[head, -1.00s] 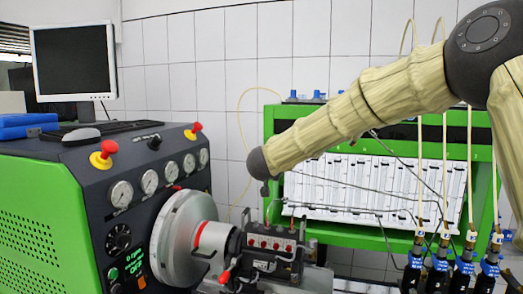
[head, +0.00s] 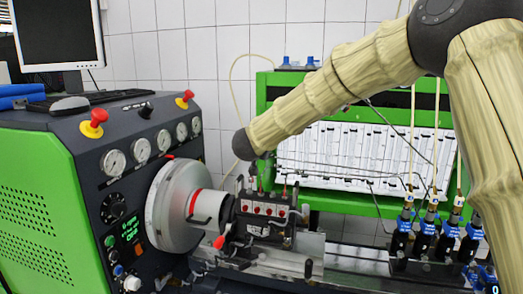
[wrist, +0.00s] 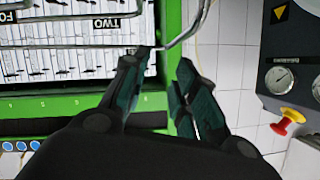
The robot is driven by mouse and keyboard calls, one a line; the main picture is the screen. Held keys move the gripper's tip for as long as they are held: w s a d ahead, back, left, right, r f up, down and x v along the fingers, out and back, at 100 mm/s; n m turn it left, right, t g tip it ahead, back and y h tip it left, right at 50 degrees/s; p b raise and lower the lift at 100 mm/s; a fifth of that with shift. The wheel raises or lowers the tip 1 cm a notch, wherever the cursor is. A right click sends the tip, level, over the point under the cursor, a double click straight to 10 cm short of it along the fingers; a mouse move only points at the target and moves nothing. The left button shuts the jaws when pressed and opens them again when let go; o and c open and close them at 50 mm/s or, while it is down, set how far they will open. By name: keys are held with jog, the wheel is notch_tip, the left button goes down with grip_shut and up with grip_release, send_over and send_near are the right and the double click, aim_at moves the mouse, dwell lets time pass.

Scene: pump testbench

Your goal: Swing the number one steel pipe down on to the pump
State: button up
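The pump (head: 265,208) is a dark block with several red-tipped fittings on top, mounted beside the large grey flywheel. Thin steel pipes (head: 345,180) run in front of the white tube rack. In the wrist view, a bent steel pipe (wrist: 182,36) curves down from the top to my gripper's fingertips; I cannot read a number on it. My gripper (wrist: 165,58) has its two green-padded fingers apart, with the pipe at the tips, close to the left finger. In the head view, my arm's end hides most of the gripper, above and behind the pump.
The green bench with gauges and red knobs (head: 97,118) stands left. The green frame with the rack (head: 370,150) stands behind the pump. In the wrist view, a red knob (wrist: 288,120) shows at right.

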jog(key=shift+s+a, duration=0.1)
jog(key=shift+a, duration=0.05)
jog(key=v, duration=1.2)
jog(key=shift+d, duration=0.2)
jog(key=shift+r, duration=0.15)
